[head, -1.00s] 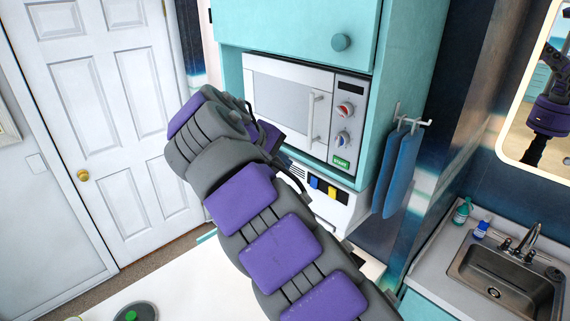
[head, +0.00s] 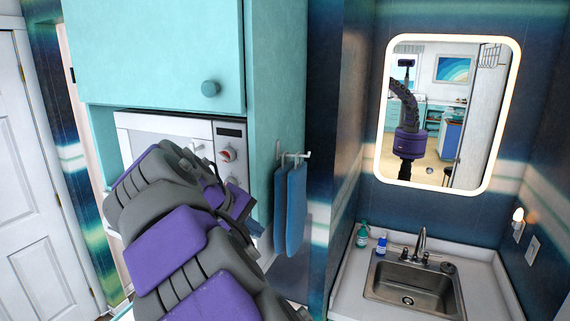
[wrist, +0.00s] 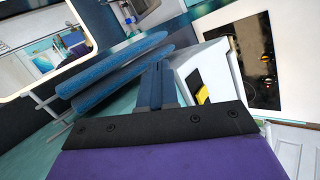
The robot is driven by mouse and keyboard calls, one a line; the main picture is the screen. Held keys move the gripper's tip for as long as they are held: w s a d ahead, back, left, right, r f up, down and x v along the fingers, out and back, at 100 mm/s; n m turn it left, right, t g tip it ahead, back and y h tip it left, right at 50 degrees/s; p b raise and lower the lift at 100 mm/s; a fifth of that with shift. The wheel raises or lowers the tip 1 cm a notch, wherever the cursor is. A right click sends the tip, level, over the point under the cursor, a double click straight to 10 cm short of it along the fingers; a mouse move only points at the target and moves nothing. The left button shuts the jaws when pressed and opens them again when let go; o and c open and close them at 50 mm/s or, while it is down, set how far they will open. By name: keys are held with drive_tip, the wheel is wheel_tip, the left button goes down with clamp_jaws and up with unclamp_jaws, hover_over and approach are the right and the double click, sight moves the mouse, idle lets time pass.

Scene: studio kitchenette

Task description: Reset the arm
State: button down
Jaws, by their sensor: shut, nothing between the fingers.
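My arm is purple and grey and reaches up from the bottom of the head view, bending over in front of the microwave (head: 140,133). My gripper (wrist: 155,72) shows in the wrist view as two dark fingers side by side, shut with nothing between them. In the head view its end is largely hidden behind the arm. Two blue towels (wrist: 120,65) hang to the left of the fingers in the wrist view; I cannot tell how close they are.
The towels (head: 290,205) hang from a rack on the teal cabinet's side (head: 278,80). A lit-edged mirror (head: 450,110) reflects a purple arm. A white door (head: 25,170) stands at left.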

drive_tip(key=s+d+f+m+g+y+b, duration=0.1)
drive_tip(key=s+d+f+m+g+b, duration=0.15)
drive_tip(key=s+d+f, duration=0.35)
drive_tip(key=s+d+f+m+g+b, duration=0.1)
drive_tip(key=s+d+f+m+b, duration=0.2)
drive_tip(key=d, duration=0.6)
drive_tip(key=s+d+f+m+g+y+b, duration=0.1)
drive_tip(key=s+d+f+b, duration=0.1)
drive_tip(key=s+d+f, duration=0.45)
drive_tip(key=s+f+m+g+y+b, duration=0.2)
drive_tip(key=s+f+b, duration=0.5)
drive_tip(key=s+f, duration=1.2)
drive_tip(key=s+g+y, duration=0.1)
drive_tip(key=s+y, duration=0.1)
drive_tip(key=s, duration=0.1)
drive_tip(key=shift+s+d+f, duration=0.15)
drive_tip(key=shift+d+f, duration=0.05)
drive_tip(key=shift+f, duration=0.2)
